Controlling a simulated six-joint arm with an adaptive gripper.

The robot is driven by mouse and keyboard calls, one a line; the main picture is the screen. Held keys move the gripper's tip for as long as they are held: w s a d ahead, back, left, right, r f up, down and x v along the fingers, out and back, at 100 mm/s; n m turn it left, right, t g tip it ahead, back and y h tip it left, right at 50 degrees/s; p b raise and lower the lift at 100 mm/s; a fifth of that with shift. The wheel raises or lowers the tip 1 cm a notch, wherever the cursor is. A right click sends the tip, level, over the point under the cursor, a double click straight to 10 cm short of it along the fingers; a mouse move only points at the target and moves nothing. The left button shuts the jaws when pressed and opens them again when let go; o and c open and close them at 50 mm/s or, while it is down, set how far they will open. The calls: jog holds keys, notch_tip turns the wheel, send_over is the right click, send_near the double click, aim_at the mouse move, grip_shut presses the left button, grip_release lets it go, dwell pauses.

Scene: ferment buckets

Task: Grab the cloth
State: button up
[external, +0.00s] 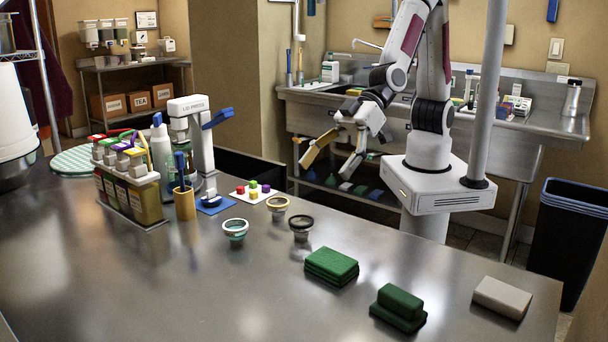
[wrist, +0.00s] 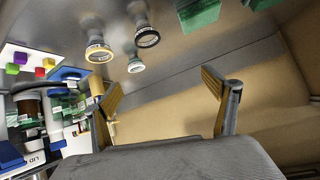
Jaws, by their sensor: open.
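A folded green cloth (external: 331,265) lies flat on the steel counter, right of the small cups. A second green item (external: 398,307), a smaller block on a wider base, and a pale folded item (external: 502,297) lie further right; I cannot tell whether these are cloths. A green-and-white patterned cloth (external: 75,161) lies at the counter's far left. My gripper (external: 335,160) is open and empty, beyond the counter's back edge and apart from all of them. In the wrist view, its fingers (wrist: 165,95) are spread, and a green item (wrist: 200,14) shows at the top.
Small ringed cups (external: 235,232) stand left of the green cloth. A bottle rack (external: 130,190), a white press (external: 190,135) and a tray of coloured cubes (external: 253,191) stand at the left. The front middle of the counter (external: 200,295) is clear.

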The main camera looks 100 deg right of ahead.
jog(key=s+a+f, duration=0.1)
jog(key=a+f, duration=0.4)
jog(key=a, duration=0.2)
jog(key=n+t, duration=0.2)
send_near(333, 259)
jog(key=shift+w+a+f+y, duration=0.2)
jog(key=shift+w+f, duration=0.1)
jog(key=shift+w, duration=0.2)
jog(key=shift+w+a+f+y, duration=0.2)
jog(key=shift+w+f, duration=0.1)
jog(key=shift+w, duration=0.2)
jog(key=shift+w, duration=0.15)
jog(key=shift+x, duration=1.2)
jog(key=shift+f, duration=0.1)
jog(key=shift+x, duration=2.55)
jog(key=shift+f, duration=0.1)
jog(key=c, duration=1.1)
